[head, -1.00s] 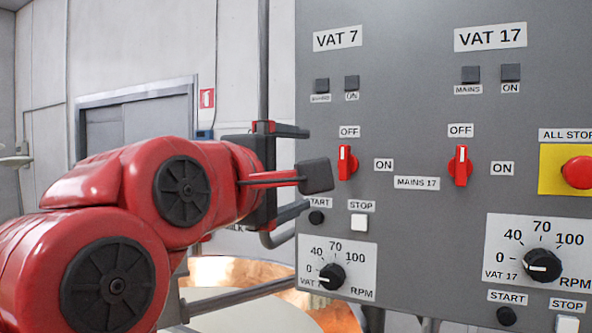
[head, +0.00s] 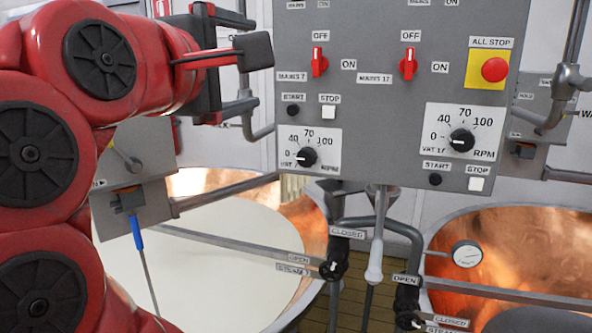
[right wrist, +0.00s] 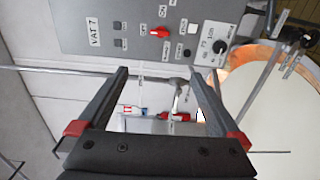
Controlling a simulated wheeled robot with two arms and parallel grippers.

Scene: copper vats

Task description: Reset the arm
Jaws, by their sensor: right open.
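One red arm of mine comes in from the left in the head view. The right wrist view matches it, so I take it as my right arm. Its right gripper (head: 256,60) is open and empty, left of the grey control panel (head: 380,92) and apart from it. In the right wrist view the gripper (right wrist: 158,70) shows two spread dark fingers with nothing between them. The red MAINS 7 switch (head: 319,62) stands upright under its OFF label, right of the gripper. The red MAINS 17 switch (head: 408,65) also stands upright. My left gripper is not seen.
A yellow plate with the red ALL STOP button (head: 495,69) sits on the panel's right. Below are a vat of pale liquid (head: 205,265) and a copper vat (head: 530,250). Pipes and valves (head: 334,268) run between them. A grey pipe (head: 252,125) stands near the gripper.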

